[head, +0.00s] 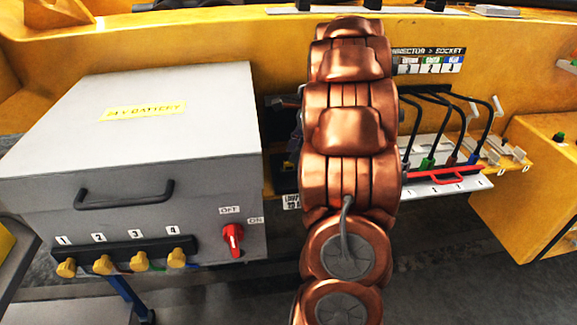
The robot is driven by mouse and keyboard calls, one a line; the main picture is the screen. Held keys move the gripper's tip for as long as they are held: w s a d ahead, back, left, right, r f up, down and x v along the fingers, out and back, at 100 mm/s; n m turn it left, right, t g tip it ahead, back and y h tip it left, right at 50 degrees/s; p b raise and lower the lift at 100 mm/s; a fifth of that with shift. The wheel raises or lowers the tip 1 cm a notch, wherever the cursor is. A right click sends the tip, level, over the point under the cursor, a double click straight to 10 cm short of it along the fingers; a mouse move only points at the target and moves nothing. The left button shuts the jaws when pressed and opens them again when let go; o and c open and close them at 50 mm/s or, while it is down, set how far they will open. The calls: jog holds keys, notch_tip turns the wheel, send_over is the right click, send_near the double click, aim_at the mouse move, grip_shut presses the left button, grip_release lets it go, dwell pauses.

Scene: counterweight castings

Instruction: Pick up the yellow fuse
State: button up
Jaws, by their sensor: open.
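I cannot make out a yellow fuse for certain. Several yellow round caps (138,262) sit in a row on a dark strip on the front of the grey battery box (150,130), under number labels. I cannot tell whether any of them is a fuse. My copper-coloured arm reaches away from me up the middle of the head view. My gripper does not show; the arm hides what lies behind it.
Right of my arm, black cables (489,130) with coloured ends run down to a pale tray with a red bar (445,174). A red OFF/ON switch (232,239) is on the box front. A yellow cabinet (530,190) stands at right. The dark floor at lower right is clear.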

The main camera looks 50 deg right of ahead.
aim_at(289, 167)
jog(key=x, duration=0.3)
jog(key=shift+f, duration=0.25)
grip_shut()
